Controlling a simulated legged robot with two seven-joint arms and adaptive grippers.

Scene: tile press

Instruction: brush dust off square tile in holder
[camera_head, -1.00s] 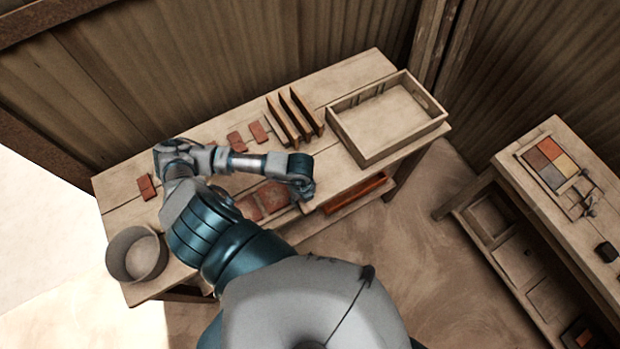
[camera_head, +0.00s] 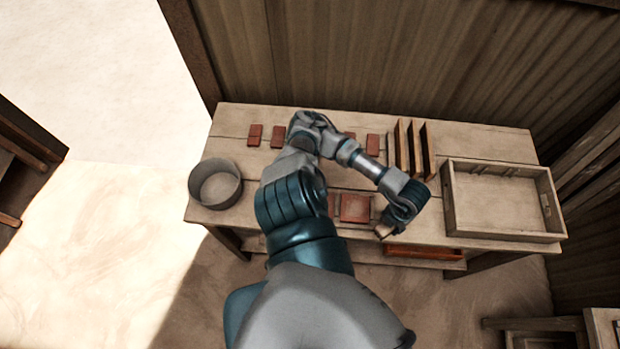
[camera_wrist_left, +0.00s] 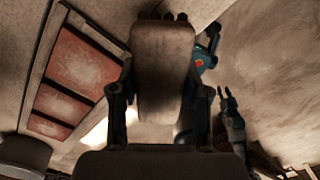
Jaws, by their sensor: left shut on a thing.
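My left gripper (camera_head: 390,226) is shut on a brush (camera_wrist_left: 163,75) with a pale wooden body and dark bristle tips at the top of the left wrist view. A little of the brush shows below the gripper in the head view. The square tile (camera_head: 355,208) is reddish and lies in the holder, just left of the gripper. In the left wrist view the square tile (camera_wrist_left: 85,58) has pale dusty patches and sits in the wooden holder (camera_wrist_left: 48,58), apart from the brush. My right gripper (camera_wrist_left: 228,108) seems to show dark and small there; its jaws are unclear.
Several small red tiles (camera_head: 255,135) lie along the back of the bench (camera_head: 470,140). Upright wooden dividers (camera_head: 414,148) and a large tray (camera_head: 500,230) stand to the right. A round bin (camera_head: 215,184) stands at the left end. My arm covers the bench's middle.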

